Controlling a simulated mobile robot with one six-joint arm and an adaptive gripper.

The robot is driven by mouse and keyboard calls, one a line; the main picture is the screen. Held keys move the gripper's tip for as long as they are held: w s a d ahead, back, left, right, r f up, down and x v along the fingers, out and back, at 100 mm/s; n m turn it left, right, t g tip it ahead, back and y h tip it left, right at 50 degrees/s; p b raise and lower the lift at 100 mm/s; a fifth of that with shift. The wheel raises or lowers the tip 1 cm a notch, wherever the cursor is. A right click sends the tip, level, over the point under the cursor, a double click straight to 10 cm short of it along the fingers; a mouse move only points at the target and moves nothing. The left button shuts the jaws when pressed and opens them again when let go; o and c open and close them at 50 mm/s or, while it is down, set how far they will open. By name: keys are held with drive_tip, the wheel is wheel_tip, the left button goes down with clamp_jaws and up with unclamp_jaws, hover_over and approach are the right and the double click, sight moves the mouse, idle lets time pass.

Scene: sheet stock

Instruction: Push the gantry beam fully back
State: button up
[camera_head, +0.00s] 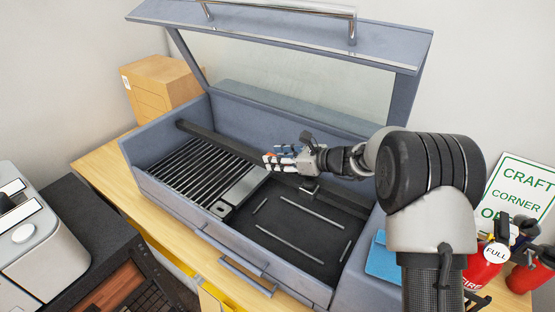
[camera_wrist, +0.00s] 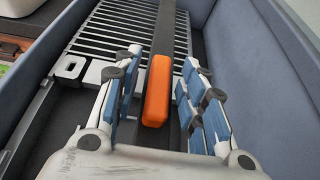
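The gantry beam (camera_head: 212,140) is a dark bar lying across the inside of a blue-grey open-lidded machine, with some room between it and the back wall. In the wrist view the beam (camera_wrist: 173,30) runs up the picture and carries an orange block (camera_wrist: 157,90). My gripper (camera_head: 270,158) is over the beam near its middle. In the wrist view my gripper (camera_wrist: 160,95) has its blue-padded fingers on either side of the orange block, with gaps visible on both sides. Contact with the beam cannot be told.
The machine's lid (camera_head: 290,30) stands raised behind. A slatted bed (camera_head: 190,170) and a dark tray with thin metal strips (camera_head: 290,235) lie in front of the beam. Red extinguishers (camera_head: 484,262) and a sign (camera_head: 520,195) are at the right; a grey appliance (camera_head: 30,235) is at the left.

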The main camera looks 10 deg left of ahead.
drive_tip(key=shift+w+a+f, duration=0.1)
drive_tip(key=shift+a, duration=0.1)
drive_tip(key=shift+c, duration=0.5)
clamp_jaws()
